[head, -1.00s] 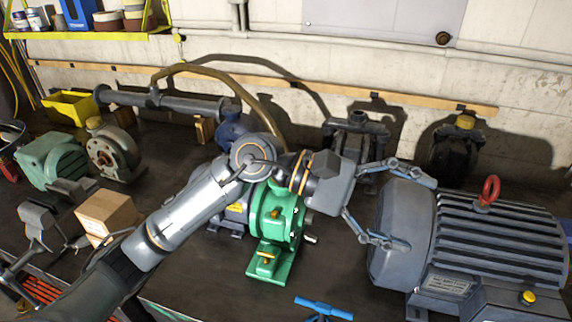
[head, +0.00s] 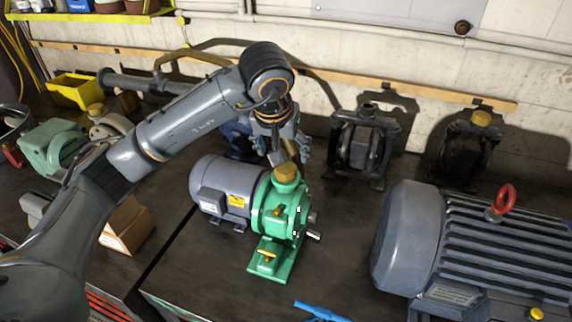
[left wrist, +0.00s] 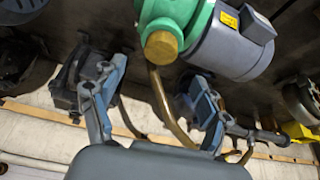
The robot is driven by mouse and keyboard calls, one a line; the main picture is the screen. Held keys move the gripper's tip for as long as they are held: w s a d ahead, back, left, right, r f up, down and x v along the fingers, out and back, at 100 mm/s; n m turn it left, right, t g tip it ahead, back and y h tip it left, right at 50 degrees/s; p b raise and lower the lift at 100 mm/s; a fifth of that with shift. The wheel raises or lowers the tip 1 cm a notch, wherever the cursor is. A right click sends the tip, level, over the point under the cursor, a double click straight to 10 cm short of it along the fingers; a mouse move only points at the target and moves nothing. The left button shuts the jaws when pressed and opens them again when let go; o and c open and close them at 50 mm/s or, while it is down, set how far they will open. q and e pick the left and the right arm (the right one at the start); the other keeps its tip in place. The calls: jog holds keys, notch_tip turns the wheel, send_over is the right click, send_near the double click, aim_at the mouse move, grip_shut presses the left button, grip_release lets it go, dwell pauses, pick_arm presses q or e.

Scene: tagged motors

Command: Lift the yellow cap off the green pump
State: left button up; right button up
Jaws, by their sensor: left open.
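The green pump (head: 281,215) stands on the dark bench in the middle of the head view, joined to a grey-blue motor. Its yellow cap (head: 286,172) sits on top, upright. My left gripper (head: 287,150) is close above and behind the cap, fingers spread and empty, and partly hides what is behind it. In the left wrist view the cap (left wrist: 161,46) appears on the green housing (left wrist: 177,12), beyond the open fingers (left wrist: 148,85) and between them sideways. No contact with the cap shows. My right gripper is not in view.
A large grey motor (head: 475,245) with a red lifting eye stands to the right. Two dark pumps (head: 360,145) (head: 465,150) stand behind, the right one also yellow-capped. A cardboard box (head: 127,228) lies left. A blue handle (head: 320,311) is at the front.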

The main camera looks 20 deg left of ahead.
aim_at(286, 167)
pick_arm(q)
jog(key=shift+x, duration=0.9)
jog(key=shift+w+f+p, duration=0.15)
jog(key=shift+f+p, duration=0.25)
jog(key=shift+p, duration=0.2)
jog(key=p+x, duration=0.2)
jog(key=x, duration=0.2)
jog(key=shift+w+f, duration=0.15)
jog(key=shift+f, duration=0.05)
jog(key=c, duration=0.9)
